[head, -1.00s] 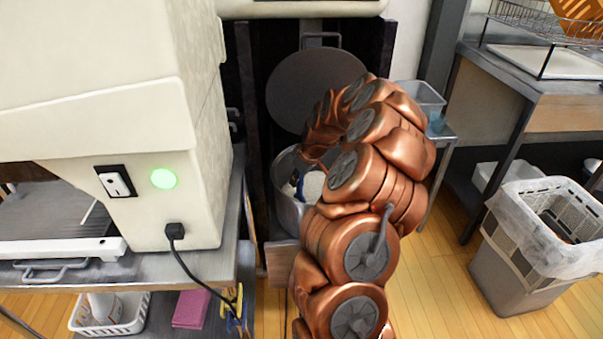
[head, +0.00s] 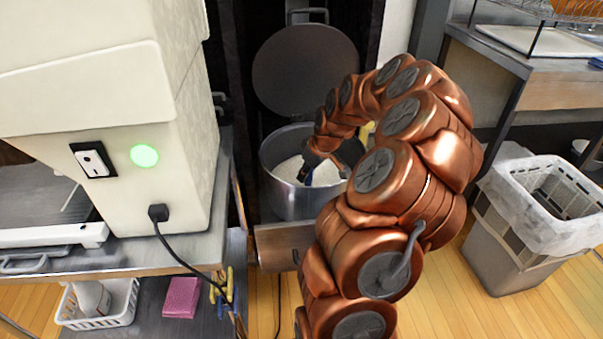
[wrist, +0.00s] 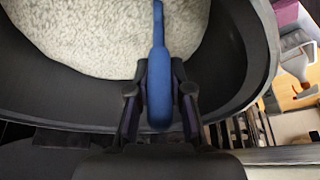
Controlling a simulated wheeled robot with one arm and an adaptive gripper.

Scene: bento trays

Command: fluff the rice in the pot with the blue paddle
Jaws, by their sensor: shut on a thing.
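The steel pot (head: 288,203) stands open in the head view, with its dark round lid (head: 305,72) raised behind it. White rice (head: 290,170) lies inside, and it fills the upper left of the wrist view (wrist: 100,38). My gripper (head: 308,170) is over the pot's opening, reaching in from the right. In the wrist view my gripper (wrist: 160,95) is shut on the handle of the blue paddle (wrist: 158,70). The paddle points away over the rice. Its far end is cut off by the frame, so I cannot tell how deep it sits.
A cream machine (head: 110,120) on a metal table stands close on the left, with a black cord hanging down. A lined grey bin (head: 520,240) is on the right. A metal counter (head: 530,70) stands behind it.

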